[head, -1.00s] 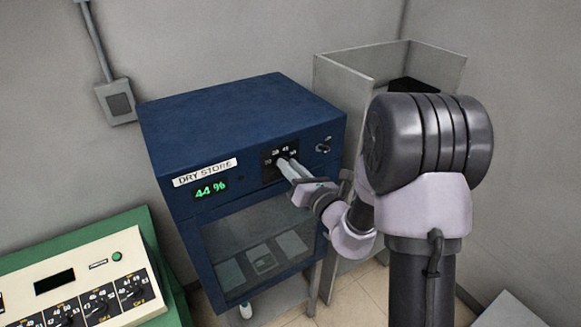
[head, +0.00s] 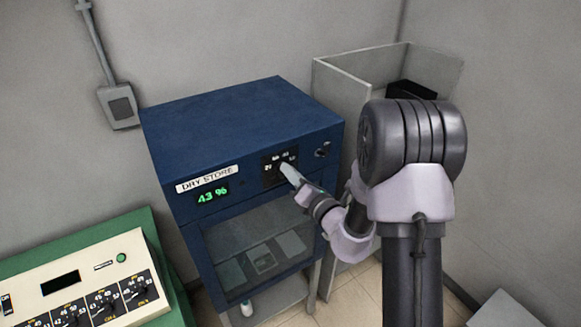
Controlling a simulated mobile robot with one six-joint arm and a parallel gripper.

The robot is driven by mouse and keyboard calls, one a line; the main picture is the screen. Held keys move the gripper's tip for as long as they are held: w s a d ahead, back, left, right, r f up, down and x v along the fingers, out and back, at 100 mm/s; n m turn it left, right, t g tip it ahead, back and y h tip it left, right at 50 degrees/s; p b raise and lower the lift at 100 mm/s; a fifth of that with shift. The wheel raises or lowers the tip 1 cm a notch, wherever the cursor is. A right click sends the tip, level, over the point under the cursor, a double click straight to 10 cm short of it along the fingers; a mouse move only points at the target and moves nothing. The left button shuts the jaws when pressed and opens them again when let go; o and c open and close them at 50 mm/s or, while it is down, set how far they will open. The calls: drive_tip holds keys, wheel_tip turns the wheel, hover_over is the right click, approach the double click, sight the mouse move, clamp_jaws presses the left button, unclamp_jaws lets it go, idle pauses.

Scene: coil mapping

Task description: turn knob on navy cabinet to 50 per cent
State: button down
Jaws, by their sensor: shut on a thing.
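The navy cabinet (head: 245,125) stands in the middle of the head view, labelled DRY STORE (head: 208,179). Its green display (head: 211,195) reads 43 %. A black dial plate (head: 272,165) with white numbers sits on the upper front, to the right of the display. My gripper (head: 288,172) is at this dial, shut on the knob. The fingers hide the knob itself, so its pointer cannot be read.
A second small knob (head: 322,150) sits right of the dial. A glass door (head: 262,255) is below. A grey open-topped bin (head: 340,95) stands behind at right. A green bench with a cream dial panel (head: 90,285) is at lower left. A wall box (head: 120,106) hangs at left.

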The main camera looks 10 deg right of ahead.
drive_tip(key=shift+d+f+m+p, duration=0.1)
drive_tip(key=shift+m+p, duration=1.25)
drive_tip(key=shift+m, duration=0.75)
drive_tip(key=shift+f, duration=0.1)
drive_tip(key=c, duration=1.5)
unclamp_jaws()
drive_tip(key=shift+o, duration=0.2)
drive_tip(key=p+v, duration=0.4)
drive_tip(key=v, duration=1.3)
